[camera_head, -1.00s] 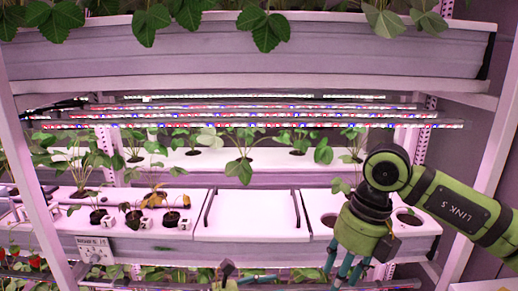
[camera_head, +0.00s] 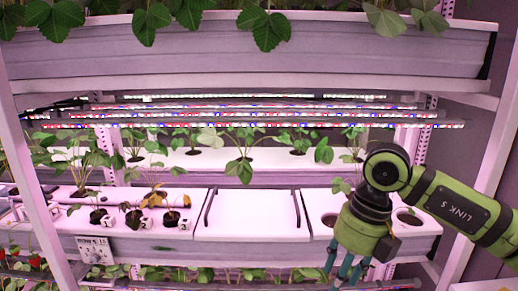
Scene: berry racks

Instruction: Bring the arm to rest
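My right arm comes in from the right, with its green and black links in front of the middle rack shelf. My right gripper (camera_head: 350,268) hangs down at the lower right, in front of the shelf's front wall. Its teal fingers show only in part, cut by the bottom edge, with no object seen between them. How far the fingers are spread cannot be made out. My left gripper is not in this view.
The middle shelf tray (camera_head: 250,243) has white lids, empty holes at right and potted plants (camera_head: 130,217) at left. An upper tray (camera_head: 250,55) with leaves spans the top. Light bars (camera_head: 250,117) run between. A rack post (camera_head: 490,180) stands right, close to my arm.

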